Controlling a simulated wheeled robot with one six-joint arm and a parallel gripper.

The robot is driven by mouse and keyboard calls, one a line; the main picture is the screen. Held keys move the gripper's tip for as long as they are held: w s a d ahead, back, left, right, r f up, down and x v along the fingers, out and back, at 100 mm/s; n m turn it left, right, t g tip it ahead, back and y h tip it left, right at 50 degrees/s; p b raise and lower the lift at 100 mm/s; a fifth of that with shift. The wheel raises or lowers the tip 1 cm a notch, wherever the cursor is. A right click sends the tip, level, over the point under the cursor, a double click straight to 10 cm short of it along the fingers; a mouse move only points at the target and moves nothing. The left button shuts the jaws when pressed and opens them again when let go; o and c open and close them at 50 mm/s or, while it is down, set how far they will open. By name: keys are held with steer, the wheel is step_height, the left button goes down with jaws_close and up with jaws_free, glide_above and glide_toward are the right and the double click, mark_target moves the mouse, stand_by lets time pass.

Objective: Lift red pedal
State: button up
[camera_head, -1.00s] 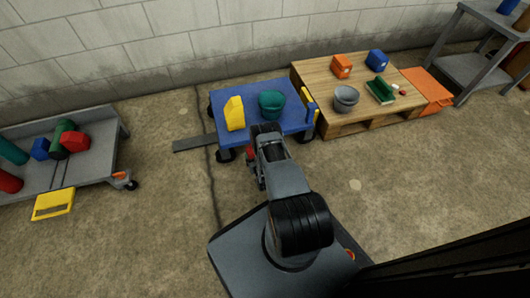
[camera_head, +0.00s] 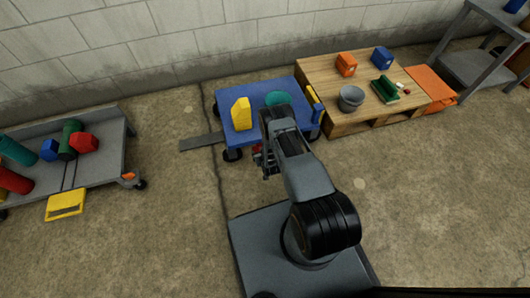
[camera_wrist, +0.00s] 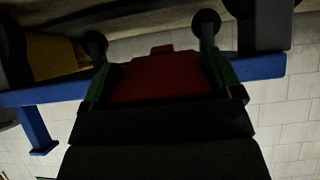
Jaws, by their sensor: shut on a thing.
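The red pedal (camera_wrist: 160,80) fills the middle of the wrist view. It lies between the two green-edged fingers of my gripper (camera_wrist: 161,70), which are shut on it. In the head view only a small red piece of the pedal (camera_head: 257,148) shows beside my gripper (camera_head: 266,162), at the near edge of the blue cart (camera_head: 262,133). My arm hides most of the pedal there. I cannot tell from these views how far the pedal is tilted.
The cart carries a yellow block (camera_head: 241,114) and a teal bowl (camera_head: 278,98). A wooden pallet (camera_head: 322,77) with a grey bowl (camera_head: 351,98) stands to the right.

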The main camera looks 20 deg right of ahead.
steer(key=shift+s, duration=0.15)
steer(key=o, duration=1.1)
steer(key=shift+r, duration=0.1)
steer(key=p+v, duration=0.5)
steer(key=v, duration=0.8)
steer(key=shift+s+r+p, duration=0.2)
steer(key=shift+s+p, duration=0.05)
steer(key=shift+p, duration=0.1)
steer(key=shift+d, duration=0.1)
